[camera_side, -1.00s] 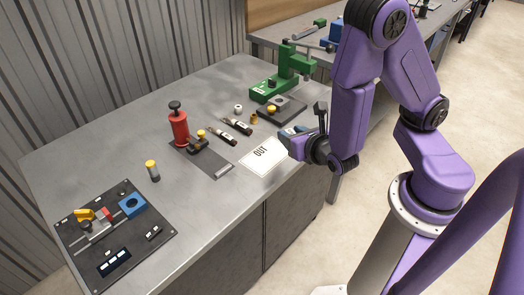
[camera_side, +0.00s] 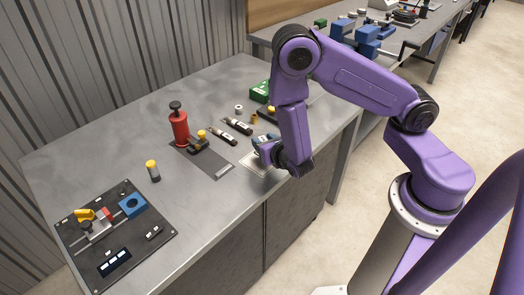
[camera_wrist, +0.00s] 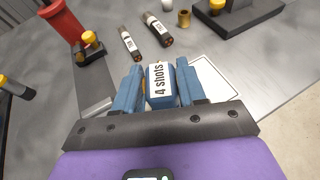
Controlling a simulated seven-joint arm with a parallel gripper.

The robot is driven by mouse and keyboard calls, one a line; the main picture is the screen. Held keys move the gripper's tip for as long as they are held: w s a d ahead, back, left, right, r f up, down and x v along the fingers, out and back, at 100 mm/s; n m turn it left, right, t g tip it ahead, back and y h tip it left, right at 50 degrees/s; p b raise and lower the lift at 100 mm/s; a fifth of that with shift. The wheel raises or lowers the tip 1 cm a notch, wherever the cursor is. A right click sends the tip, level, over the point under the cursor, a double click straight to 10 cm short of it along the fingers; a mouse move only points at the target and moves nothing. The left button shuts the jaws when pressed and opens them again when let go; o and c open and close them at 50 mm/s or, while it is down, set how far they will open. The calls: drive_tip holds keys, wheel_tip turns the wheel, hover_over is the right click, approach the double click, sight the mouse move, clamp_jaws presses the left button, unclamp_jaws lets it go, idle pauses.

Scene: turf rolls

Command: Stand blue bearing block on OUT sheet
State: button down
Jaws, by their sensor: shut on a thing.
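My gripper (camera_wrist: 159,88) is shut on a blue bearing block (camera_wrist: 160,76), which carries a white label reading "4 shots". In the side view my gripper (camera_side: 266,151) is low over the white OUT sheet (camera_side: 250,165), with the arm hiding much of the sheet and its lettering. In the wrist view the sheet (camera_wrist: 214,82) shows to the right of the block and fingers. The block's underside is hidden, so I cannot tell whether it touches the sheet.
A red pump-like can (camera_side: 179,128) stands by a dark grey mat (camera_side: 215,170). Two dark labelled cylinders (camera_side: 238,126) lie behind the sheet. A black board (camera_side: 150,245) at front left holds another blue block (camera_side: 132,205) with a hole.

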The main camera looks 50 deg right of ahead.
drive_tip(key=shift+w+f, duration=0.55)
drive_tip(key=shift+f, duration=1.5)
drive_tip(key=shift+f, duration=0.15)
drive_tip(key=c, duration=0.6)
unclamp_jaws()
drive_tip(key=shift+c, duration=0.2)
